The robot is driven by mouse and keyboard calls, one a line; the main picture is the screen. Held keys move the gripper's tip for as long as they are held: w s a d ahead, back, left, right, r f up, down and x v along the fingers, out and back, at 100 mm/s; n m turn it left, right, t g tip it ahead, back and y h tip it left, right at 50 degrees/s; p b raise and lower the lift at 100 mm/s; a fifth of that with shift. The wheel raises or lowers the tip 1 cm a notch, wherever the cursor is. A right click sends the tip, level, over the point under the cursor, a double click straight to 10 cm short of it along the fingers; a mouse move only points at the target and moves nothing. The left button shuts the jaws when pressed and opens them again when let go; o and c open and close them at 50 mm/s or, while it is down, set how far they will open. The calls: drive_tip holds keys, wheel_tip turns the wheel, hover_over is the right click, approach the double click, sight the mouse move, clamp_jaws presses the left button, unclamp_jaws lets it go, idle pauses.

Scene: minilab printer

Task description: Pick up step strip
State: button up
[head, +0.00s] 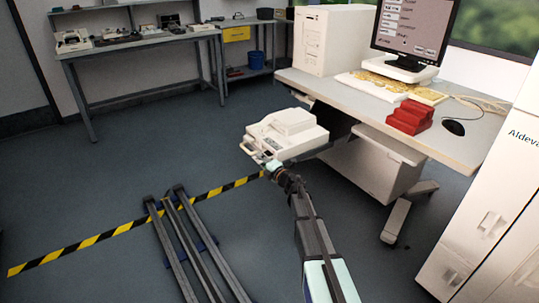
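I cannot make out a step strip for certain. A red block with stair-like steps (410,117) stands on the near part of the white desk (440,148), left of the mouse. My gripper (262,160) is at the end of my outstretched arm, by the near left edge of a white boxy device (290,128). The gripper is small and partly hidden by my arm, so its fingers and anything between them cannot be made out. It is well to the left of the red block.
The desk also bears a monitor (415,28), a white computer case (330,42), a yellowish keyboard (370,84) and a black mouse (453,127). A white cabinet (490,215) stands at the right. A bench (140,42) with instruments is at the back left. The floor at left is mostly clear.

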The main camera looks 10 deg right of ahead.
clamp_jaws()
drive_tip(key=shift+r, duration=0.15)
drive_tip(key=s+a, duration=0.3)
drive_tip(key=a, duration=0.5)
drive_tip(key=s+a+p, duration=0.1)
drive_tip(key=s+a, duration=0.2)
drive_tip(key=a, duration=0.5)
drive_tip(key=shift+s+a, duration=0.35)
drive_tip(key=shift+s, duration=0.05)
